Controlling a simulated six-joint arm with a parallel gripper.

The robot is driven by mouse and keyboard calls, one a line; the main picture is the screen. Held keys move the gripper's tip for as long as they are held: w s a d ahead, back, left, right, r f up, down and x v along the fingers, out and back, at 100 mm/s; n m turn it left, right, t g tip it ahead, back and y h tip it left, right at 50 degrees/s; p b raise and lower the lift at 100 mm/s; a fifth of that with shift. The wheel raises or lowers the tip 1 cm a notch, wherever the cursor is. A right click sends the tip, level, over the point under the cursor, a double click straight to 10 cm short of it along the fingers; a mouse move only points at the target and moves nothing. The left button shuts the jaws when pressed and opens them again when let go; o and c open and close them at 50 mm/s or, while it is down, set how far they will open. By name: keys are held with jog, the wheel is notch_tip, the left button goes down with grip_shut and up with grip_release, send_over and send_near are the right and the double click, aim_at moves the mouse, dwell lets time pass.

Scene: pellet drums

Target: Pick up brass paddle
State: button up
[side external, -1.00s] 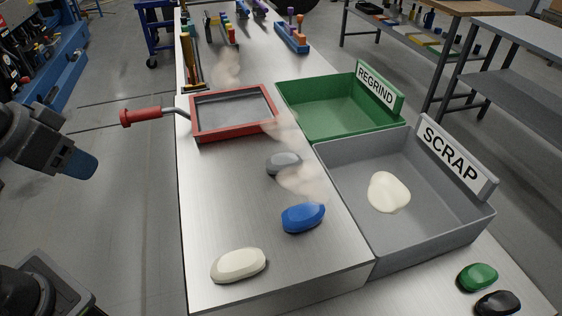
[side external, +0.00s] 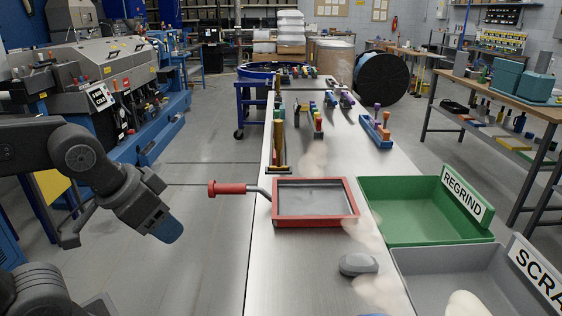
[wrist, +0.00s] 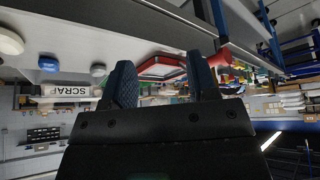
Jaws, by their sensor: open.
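A tall brass-coloured piece (side external: 277,145), which looks like the brass paddle, stands upright at the left edge of the bench, just behind the red-framed tray. Its lower end is by a dark base; its exact shape is too small to tell. My gripper (side external: 167,229) hangs in the air left of the bench, well apart from the brass piece and lower in the picture. In the wrist view my two blue fingers (wrist: 163,66) are spread with nothing between them. I cannot make out the brass piece there.
The red-framed tray (side external: 277,222) has a red handle (side external: 227,188) jutting left over the bench edge. A green REGRIND bin (side external: 405,232) and a grey SCRAP bin (side external: 425,290) stand right. A grey lump (side external: 358,264) lies in front. Coloured pegs stand further back. Haze drifts over the bench.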

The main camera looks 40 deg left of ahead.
jog(key=shift+o, duration=0.3)
jog(key=n+t+y, duration=0.2)
jog(key=n+t, duration=0.1)
jog(key=t, duration=0.6)
send_near(281, 125)
jog(key=s+d+r, duration=0.3)
jog(key=s+d, duration=0.5)
jog(key=d, duration=0.3)
jog(key=w+a+f+y, duration=0.2)
jog(key=w+a, duration=0.2)
jog(key=w+a+f+n+t+y, duration=0.1)
jog(key=w+a+f+y, duration=0.1)
jog(key=w, duration=0.3)
jog(key=w+a+f+n+y, duration=0.1)
jog(key=w+a+f+y, duration=0.1)
jog(key=w+a, duration=0.2)
jog(key=shift+w+a+f, duration=0.2)
jog(key=shift+w+a, duration=0.2)
jog(key=shift+a, duration=0.4)
jog(key=shift+x, duration=3.15)
